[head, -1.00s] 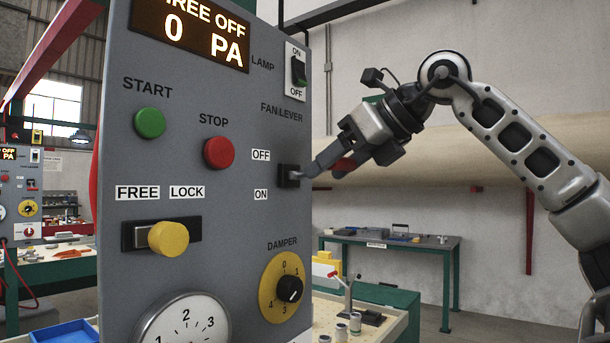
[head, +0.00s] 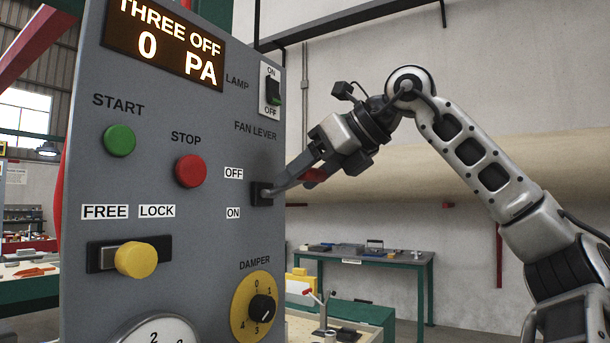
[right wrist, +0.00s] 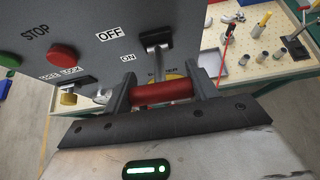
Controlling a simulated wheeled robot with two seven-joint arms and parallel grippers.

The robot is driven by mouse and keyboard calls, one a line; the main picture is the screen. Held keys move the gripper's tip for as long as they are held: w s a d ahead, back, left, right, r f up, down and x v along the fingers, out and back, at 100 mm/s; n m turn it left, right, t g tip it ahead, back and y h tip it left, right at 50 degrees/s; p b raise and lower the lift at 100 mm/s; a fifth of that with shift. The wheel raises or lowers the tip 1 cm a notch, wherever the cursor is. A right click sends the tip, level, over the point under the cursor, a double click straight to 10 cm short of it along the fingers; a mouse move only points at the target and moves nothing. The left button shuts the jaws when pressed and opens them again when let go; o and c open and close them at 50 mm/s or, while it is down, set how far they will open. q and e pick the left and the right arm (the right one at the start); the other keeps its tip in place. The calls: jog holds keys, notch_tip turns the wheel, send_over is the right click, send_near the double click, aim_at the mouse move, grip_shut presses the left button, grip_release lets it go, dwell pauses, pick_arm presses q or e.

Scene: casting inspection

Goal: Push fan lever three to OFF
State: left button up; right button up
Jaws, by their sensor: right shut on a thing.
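The fan lever stands out from a black slot (head: 262,194) beside the OFF and ON labels on the grey panel (head: 200,225). Its metal stem shows in the right wrist view (right wrist: 153,58) and ends in a red grip (right wrist: 165,92). In the head view the lever points out to the right and slants upward. My right gripper (head: 298,177) is shut on the red grip, with a finger at each end of it in the right wrist view (right wrist: 162,92). The display (head: 165,42) reads THREE OFF and 0 PA. My left gripper is not in view.
The panel also bears a green START button (head: 119,140), a red STOP button (head: 190,171), a yellow lock knob (head: 136,260), a lamp switch (head: 271,90) and a damper dial (head: 256,307). A green table (head: 420,262) stands behind.

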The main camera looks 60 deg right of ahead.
jog(key=shift+r, duration=0.25)
dwell(0.4)
jog(key=o, duration=1.4)
jog(key=shift+s, duration=0.1)
jog(key=shift+f, duration=0.1)
jog(key=v, duration=1.6)
jog(key=shift+f, duration=0.1)
